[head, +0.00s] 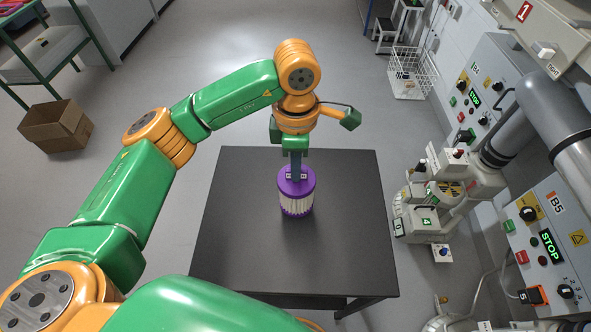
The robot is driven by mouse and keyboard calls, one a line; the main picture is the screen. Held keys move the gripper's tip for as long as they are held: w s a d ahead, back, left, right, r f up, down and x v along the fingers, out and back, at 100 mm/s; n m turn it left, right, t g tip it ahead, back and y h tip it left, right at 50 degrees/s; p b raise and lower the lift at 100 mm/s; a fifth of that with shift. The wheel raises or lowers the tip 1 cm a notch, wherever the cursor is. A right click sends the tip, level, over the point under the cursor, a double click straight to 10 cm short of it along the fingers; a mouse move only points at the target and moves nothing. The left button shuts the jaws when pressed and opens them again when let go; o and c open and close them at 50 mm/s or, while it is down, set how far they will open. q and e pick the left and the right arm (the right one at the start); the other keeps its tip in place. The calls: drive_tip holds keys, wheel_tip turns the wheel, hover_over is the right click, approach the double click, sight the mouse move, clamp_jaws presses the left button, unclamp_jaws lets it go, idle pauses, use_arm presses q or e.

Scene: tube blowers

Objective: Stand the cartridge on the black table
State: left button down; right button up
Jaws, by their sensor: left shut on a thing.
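The cartridge (296,202) has a purple top, white pleated sides and a purple lower rim. It is upright over the middle of the black table (245,250) in the head view. Whether its base touches the tabletop or hangs just above it, I cannot tell. My left gripper (295,175) points down and is shut on the cartridge at its top. The fingertips are partly hidden against the purple top. My right gripper is not in view.
The tabletop around the cartridge is clear. Blower machines (430,215) and control panels (548,240) stand along the right side. A cardboard box (56,128) lies on the floor at the left, and a wire basket (412,75) is at the back right.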

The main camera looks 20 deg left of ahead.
sight(296, 188)
use_arm(q)
wheel_tip(296, 188, down, 4)
drive_tip(key=shift+a+r+p, duration=0.15)
drive_tip(key=shift+r+p, duration=0.1)
drive_tip(key=shift+p, duration=0.7)
drive_tip(key=shift+w+f, duration=0.15)
drive_tip(key=shift+f, duration=0.05)
drive_tip(key=c, duration=0.9)
unclamp_jaws()
drive_tip(key=shift+b, duration=0.3)
